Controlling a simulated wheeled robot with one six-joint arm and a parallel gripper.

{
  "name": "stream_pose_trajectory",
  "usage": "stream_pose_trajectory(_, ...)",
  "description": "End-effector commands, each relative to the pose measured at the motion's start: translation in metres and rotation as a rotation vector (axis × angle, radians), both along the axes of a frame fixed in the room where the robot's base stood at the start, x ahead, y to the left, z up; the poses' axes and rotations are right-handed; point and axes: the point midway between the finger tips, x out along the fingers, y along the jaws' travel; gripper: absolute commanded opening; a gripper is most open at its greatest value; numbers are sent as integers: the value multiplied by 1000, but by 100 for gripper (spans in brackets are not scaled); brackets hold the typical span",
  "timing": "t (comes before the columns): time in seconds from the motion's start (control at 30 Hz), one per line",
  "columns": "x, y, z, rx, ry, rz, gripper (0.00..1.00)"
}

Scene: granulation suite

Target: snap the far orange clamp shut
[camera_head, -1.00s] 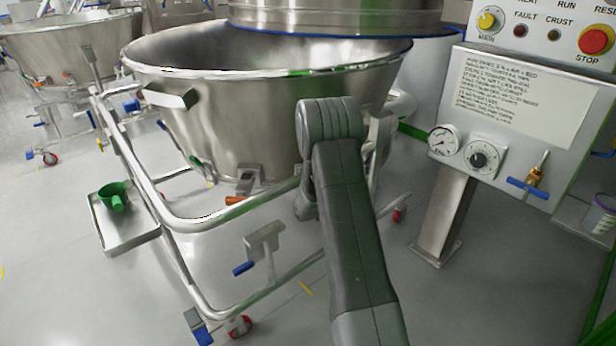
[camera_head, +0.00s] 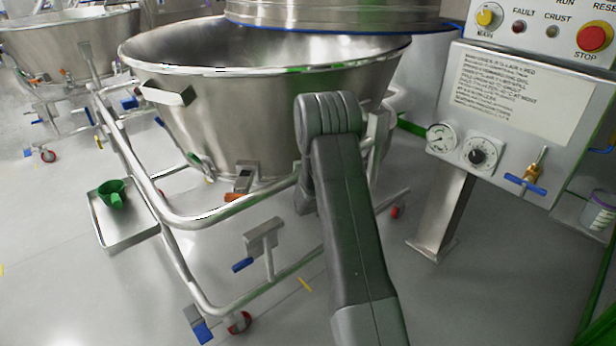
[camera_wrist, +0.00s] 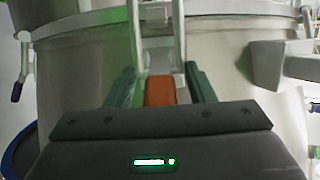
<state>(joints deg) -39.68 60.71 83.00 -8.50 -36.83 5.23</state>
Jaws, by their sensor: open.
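In the wrist view, an orange clamp lever (camera_wrist: 160,91) hangs from a steel bracket (camera_wrist: 157,52) on the steel bowl's wall. My gripper (camera_wrist: 161,88) is open, with one dark green finger on each side of the lever. I cannot tell whether a finger touches it. In the head view, my fingers are hidden behind my arm. An orange clamp (camera_head: 242,183) shows low on the front of the steel bowl (camera_head: 215,110), partly behind the trolley rail. I cannot tell for sure whether both views show the same clamp.
The trolley's curved rail (camera_head: 190,219) runs in front of the bowl. A tray (camera_head: 122,235) with a green scoop (camera_head: 112,192) is at left. A control panel (camera_head: 530,100) on a post stands at right. A boxy steel part (camera_wrist: 281,66) juts out at right in the wrist view.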

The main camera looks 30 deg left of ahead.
Motion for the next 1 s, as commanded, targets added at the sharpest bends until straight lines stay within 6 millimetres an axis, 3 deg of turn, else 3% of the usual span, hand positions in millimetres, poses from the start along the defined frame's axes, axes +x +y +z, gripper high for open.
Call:
stream_pose_trajectory(0.17,-9,-9,6,0,0,0,49)
stream_pose_trajectory(0.7,-80,-81,36,-1,1,0,49)
stream_pose_trajectory(1.0,-93,-93,41,0,0,0,49)
